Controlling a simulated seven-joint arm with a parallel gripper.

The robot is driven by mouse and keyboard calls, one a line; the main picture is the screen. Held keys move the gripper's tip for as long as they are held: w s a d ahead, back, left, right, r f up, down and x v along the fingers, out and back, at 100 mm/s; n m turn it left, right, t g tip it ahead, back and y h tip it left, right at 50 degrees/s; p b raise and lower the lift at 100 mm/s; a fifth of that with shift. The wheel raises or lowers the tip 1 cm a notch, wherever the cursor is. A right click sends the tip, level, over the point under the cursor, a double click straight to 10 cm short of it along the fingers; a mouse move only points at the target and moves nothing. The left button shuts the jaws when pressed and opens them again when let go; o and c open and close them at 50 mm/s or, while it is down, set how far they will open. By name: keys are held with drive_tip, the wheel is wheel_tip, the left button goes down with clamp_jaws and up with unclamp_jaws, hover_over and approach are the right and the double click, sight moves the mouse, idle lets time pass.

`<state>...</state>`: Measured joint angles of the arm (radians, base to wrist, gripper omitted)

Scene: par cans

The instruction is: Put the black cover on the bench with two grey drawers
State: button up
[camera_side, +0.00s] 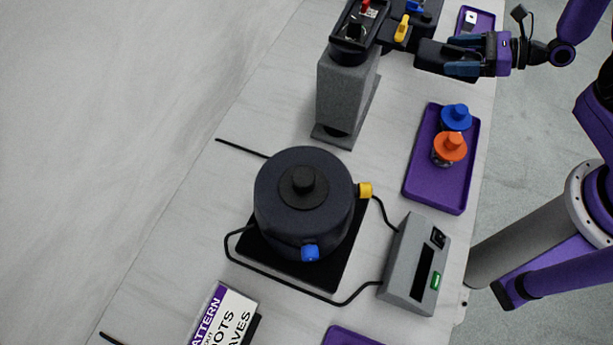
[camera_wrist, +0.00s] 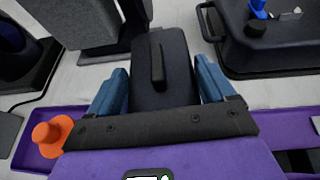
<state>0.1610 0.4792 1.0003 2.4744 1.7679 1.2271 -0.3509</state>
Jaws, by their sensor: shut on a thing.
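My gripper (camera_side: 478,58), with blue fingers, is at the upper right of the side view. It is shut on a dark block-like piece with a raised bar on top, which looks like the black cover (camera_side: 437,56). In the wrist view the cover (camera_wrist: 165,75) fills the space between the blue fingers (camera_wrist: 166,92). In the side view its left end is close to a dark unit with coloured levers (camera_side: 385,32); I cannot tell whether they touch. I cannot make out a bench with two grey drawers in either view.
A grey stand (camera_side: 343,95) is left of the gripper. A purple tray (camera_side: 437,188) holds a blue-topped jar (camera_side: 455,117) and an orange-topped jar (camera_side: 449,149). A round dark pot (camera_side: 300,205) stands on a black base, cabled to a grey box (camera_side: 414,265). The table's left side is mostly clear.

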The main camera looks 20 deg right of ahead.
sight(442, 90)
drive_tip(key=shift+w+d+f+m+t+h, duration=0.3)
drive_tip(key=shift+d+m, duration=0.1)
drive_tip(key=shift+d, duration=0.15)
drive_tip(key=shift+f, duration=4)
drive_tip(key=shift+f, duration=0.1)
drive_tip(key=o, duration=0.9)
